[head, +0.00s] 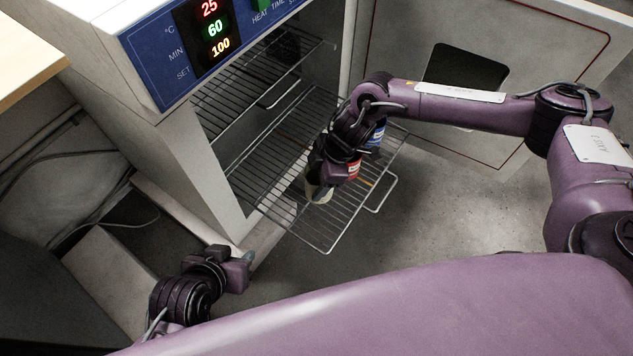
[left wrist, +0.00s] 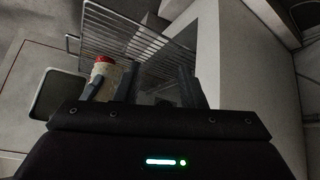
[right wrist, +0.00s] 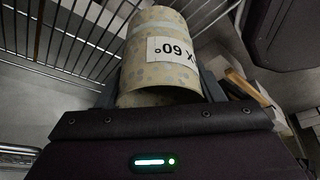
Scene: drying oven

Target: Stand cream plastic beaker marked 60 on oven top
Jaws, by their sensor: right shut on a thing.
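The cream plastic beaker (right wrist: 160,50) is speckled, with a white label reading 60° upside down in the right wrist view. My right gripper (head: 320,185) is shut on it, a finger at each side. In the head view only a small pale part of the beaker (head: 318,193) shows below the gripper, over the pulled-out lower rack (head: 300,215). I cannot tell whether it touches the rack. My left gripper (head: 248,258) is low in front of the oven, its fingers apart and empty. The oven (head: 180,150) has its door open; its top is barely in view at the upper left.
A red-labelled container (head: 354,169) and a blue one (head: 378,134) are close to my right gripper at the rack. The oven door (head: 400,60) stands open behind my right arm. A wooden tabletop (head: 25,50) is at the far left. Cables lie on the floor at left.

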